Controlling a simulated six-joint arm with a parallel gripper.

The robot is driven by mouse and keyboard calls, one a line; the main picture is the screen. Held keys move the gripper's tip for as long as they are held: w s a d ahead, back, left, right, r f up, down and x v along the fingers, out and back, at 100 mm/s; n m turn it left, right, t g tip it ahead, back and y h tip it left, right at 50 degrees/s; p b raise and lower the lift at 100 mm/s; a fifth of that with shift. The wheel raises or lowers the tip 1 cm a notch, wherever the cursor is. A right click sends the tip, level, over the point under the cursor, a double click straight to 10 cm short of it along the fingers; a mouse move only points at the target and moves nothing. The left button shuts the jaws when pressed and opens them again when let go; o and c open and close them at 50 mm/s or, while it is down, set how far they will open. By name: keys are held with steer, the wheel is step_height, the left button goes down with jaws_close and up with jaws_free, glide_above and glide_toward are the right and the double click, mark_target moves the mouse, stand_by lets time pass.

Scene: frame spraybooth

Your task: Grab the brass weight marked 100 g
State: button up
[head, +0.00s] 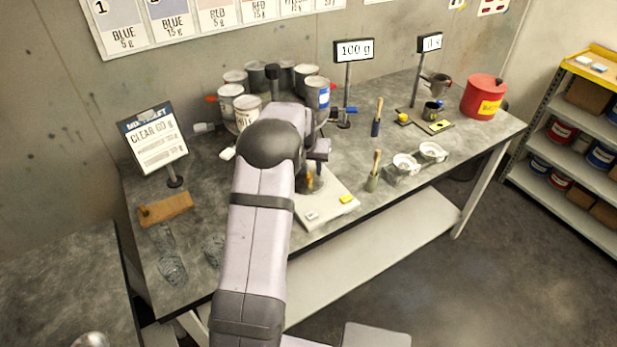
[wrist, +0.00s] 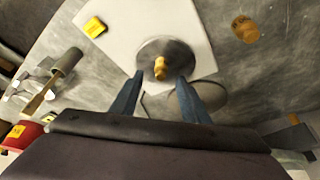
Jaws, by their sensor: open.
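A small brass weight (wrist: 160,68) with a knob stands on the dark round pan (wrist: 176,50) of a pale scale (wrist: 125,25) in the wrist view. I cannot read its marking. My gripper (wrist: 158,84) is open, its two dark blue fingers to either side of the weight in the picture, with no contact visible. In the head view my gripper (head: 310,178) is over the scale (head: 328,208), and my arm hides much of the pan. A display (head: 354,50) on a post reads 100 g.
A brown cylindrical piece (wrist: 245,28) lies beside the scale. A brush pot (head: 372,182), white cups (head: 405,163) and a red canister (head: 484,96) stand to the right. Paint cans (head: 317,92) stand behind; a sign (head: 153,146) stands left.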

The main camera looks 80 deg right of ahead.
mark_target(309, 177)
steer(key=shift+p+x, duration=1.45)
steer(key=shift+x, duration=1.05)
steer(key=shift+w+a, duration=0.1)
steer(key=shift+a, duration=0.05)
jaws_close()
